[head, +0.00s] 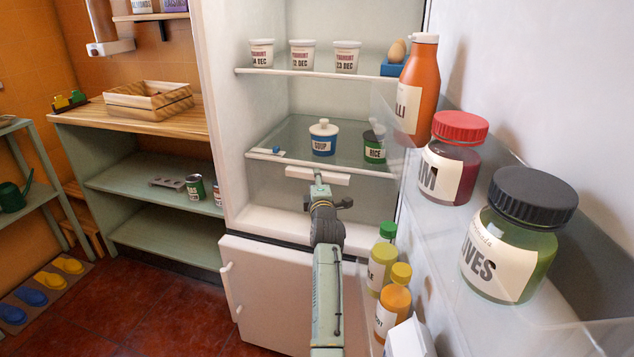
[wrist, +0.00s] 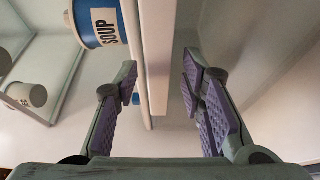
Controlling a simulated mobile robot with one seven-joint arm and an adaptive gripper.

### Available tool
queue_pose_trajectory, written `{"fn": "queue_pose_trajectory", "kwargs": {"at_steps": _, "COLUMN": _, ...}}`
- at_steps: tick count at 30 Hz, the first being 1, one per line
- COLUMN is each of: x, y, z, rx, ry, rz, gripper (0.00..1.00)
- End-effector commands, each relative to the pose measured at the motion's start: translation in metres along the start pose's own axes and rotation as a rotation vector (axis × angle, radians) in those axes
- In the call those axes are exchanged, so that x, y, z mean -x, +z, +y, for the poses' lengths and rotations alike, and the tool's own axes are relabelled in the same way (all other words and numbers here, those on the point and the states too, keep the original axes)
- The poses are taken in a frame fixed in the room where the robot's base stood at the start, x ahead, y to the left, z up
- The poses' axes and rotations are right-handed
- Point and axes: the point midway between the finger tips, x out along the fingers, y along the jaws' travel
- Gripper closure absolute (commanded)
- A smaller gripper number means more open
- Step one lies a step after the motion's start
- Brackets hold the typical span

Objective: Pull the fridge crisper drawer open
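The fridge stands open, and the crisper drawer (head: 268,182) sits under its lower shelf, looking shut. Its front is clear, with a white bar handle (head: 300,173) along the top. My gripper (head: 320,190) is at the handle, hiding part of it in the head view. In the wrist view my gripper (wrist: 160,72) is open. The pale handle bar (wrist: 159,60) runs between its two purple-padded fingers, with gaps to both sides. I cannot tell how deep between the fingers the bar sits.
On the shelf (head: 345,160) above stand a blue soup pot (head: 323,143) and a green rice jar (head: 374,150). The open fridge door on the right holds a red-lidded jar (head: 455,160), an olives jar (head: 515,235) and bottles (head: 393,300), close beside my arm.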

Motion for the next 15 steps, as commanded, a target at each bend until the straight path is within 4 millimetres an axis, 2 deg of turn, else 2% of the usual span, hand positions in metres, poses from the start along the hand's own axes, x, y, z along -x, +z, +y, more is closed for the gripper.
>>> {"fn": "queue_pose_trajectory", "kwargs": {"at_steps": 2, "x": 0.0001, "y": -0.0001, "z": -0.0002, "rx": 0.000, "ry": 0.000, "rz": 0.000, "gripper": 0.63}}
{"fn": "queue_pose_trajectory", "kwargs": {"at_steps": 15, "x": 0.0003, "y": -0.0001, "z": -0.0010, "rx": 0.000, "ry": -0.002, "rz": 0.000, "gripper": 0.93}}
